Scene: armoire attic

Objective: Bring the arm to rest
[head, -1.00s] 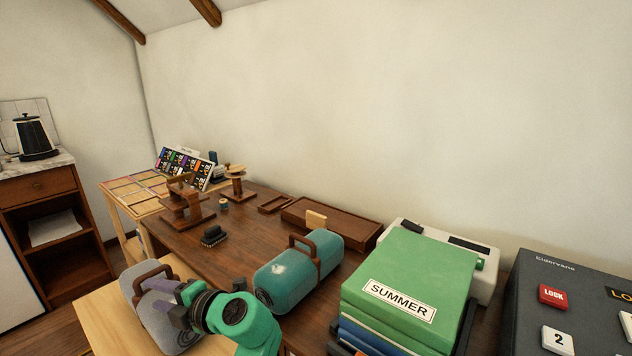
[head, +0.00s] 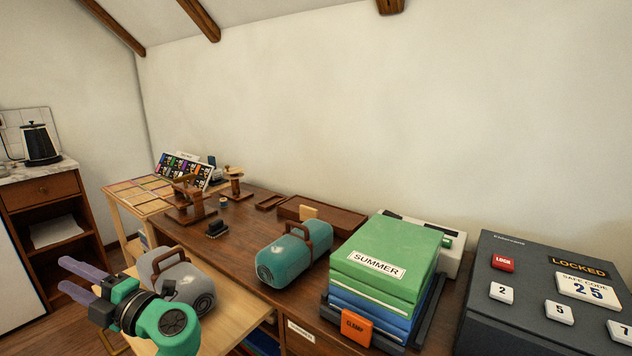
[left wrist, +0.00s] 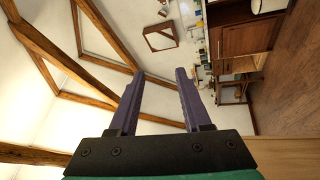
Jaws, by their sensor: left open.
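My left gripper (head: 82,281) is at the lower left of the head view, in front of and left of a grey canister with a brown handle. Its two purple fingers are apart with nothing between them. In the left wrist view the same gripper (left wrist: 158,90) is open and empty, with rafters, wall and a cabinet beyond it. The green and black arm shows behind the fingers. My right gripper is not in view.
The grey canister (head: 187,287) stands on a light wood surface (head: 238,325) close to my arm. A teal canister (head: 286,262), a folder stack labelled SUMMER (head: 385,258) and a dark keypad safe (head: 470,291) stand to the right. A kettle (head: 41,146) is far left.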

